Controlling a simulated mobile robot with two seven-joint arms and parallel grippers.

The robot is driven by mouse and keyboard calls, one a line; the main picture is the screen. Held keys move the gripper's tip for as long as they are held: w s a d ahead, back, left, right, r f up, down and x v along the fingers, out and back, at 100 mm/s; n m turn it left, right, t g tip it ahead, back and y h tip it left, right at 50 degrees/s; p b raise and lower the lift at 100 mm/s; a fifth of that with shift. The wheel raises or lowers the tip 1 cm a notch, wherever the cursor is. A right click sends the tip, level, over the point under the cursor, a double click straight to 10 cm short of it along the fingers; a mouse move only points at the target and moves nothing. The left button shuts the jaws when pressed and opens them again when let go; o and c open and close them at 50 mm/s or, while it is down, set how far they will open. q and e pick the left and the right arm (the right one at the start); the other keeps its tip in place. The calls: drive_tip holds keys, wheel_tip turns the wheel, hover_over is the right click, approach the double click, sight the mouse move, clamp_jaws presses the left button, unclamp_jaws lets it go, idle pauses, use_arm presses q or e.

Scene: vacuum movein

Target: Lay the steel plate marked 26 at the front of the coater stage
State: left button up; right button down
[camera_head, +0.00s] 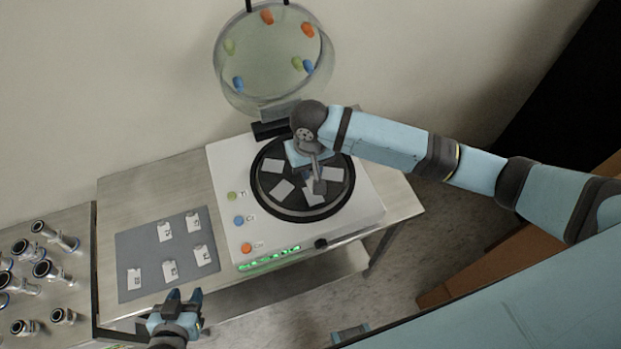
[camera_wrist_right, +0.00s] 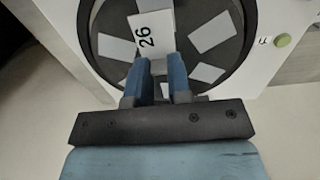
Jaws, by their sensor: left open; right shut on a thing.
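The steel plate marked 26 (camera_wrist_right: 150,36) is held in the blue fingers of my right gripper (camera_wrist_right: 166,78), its number facing the wrist camera. In the head view, my right gripper (camera_head: 315,178) is over the round black coater stage (camera_head: 335,208), and the plate is hard to separate from the pale patches under it. Several blank pale rectangles (camera_head: 283,188) are spread around the stage. In the wrist view the plate overlaps the stage (camera_wrist_right: 176,14); whether it touches cannot be told. My left gripper (camera_head: 178,302) is open and empty below the grey mat.
A grey mat (camera_head: 150,240) left of the coater (camera_head: 222,165) carries several numbered plates. The round glass lid (camera_head: 268,70) stands raised behind the stage. Several metal fittings (camera_head: 45,270) stand on the far-left table. Coloured buttons (camera_head: 239,220) line the coater's left side.

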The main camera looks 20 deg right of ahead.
sight(310, 182)
drive_tip(key=shift+f, duration=2.8)
drive_tip(key=c, duration=1.1)
unclamp_jaws()
drive_tip(key=shift+f, duration=0.1)
drive_tip(key=shift+o, duration=0.2)
wheel_tip(310, 182, up, 12)
drive_tip(key=shift+r+b, duration=0.15)
drive_tip(key=shift+b, duration=0.25)
drive_tip(key=shift+a, duration=0.1)
